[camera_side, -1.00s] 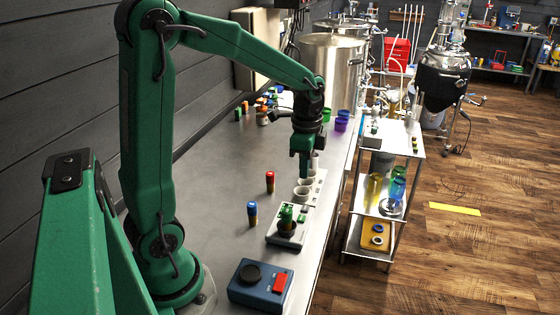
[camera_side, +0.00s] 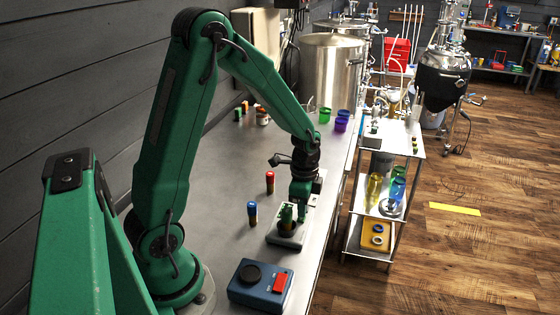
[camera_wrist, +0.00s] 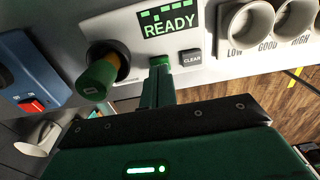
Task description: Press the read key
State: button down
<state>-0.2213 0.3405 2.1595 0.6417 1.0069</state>
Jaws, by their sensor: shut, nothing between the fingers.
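The white meter (camera_wrist: 125,25) shows READY on its dark display (camera_wrist: 169,22) in the wrist view. A green key (camera_wrist: 160,61) sits below the display, left of the grey CLEAR key (camera_wrist: 191,58); its lettering is not visible. My gripper (camera_wrist: 159,72) is shut and empty, its tips at the lower edge of the green key and covering part of it. I cannot tell whether they touch. A green-capped vial (camera_wrist: 98,78) stands in the meter left of the key. In the side view my gripper (camera_side: 299,203) is low over the meter (camera_side: 286,240), hiding the key.
Cups marked LOW, GOOD and HIGH (camera_wrist: 250,22) are right of the meter. A blue box (camera_side: 248,292) with a red button (camera_side: 280,282) sits nearer the camera. A red-capped vial (camera_side: 270,182) and a blue-capped vial (camera_side: 252,213) stand left.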

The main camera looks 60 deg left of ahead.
jog(key=shift+f, duration=0.4)
jog(key=shift+f, duration=0.1)
jog(key=shift+s+f, duration=0.15)
jog(key=shift+f, duration=0.8)
jog(key=shift+r, duration=0.15)
notch_tip(320, 180, up, 15)
jog(key=shift+w, duration=0.3)
dwell(0.8)
jog(key=s+d+r+n+t, duration=0.2)
jog(key=s+d+r+n, duration=0.2)
jog(key=s, duration=0.3)
jog(key=s+d+r+n+t, duration=0.3)
jog(key=s+d+r+n, duration=0.1)
jog(key=s+n, duration=0.1)
jog(key=shift+s+t, duration=0.3)
jog(key=shift+s, duration=0.6)
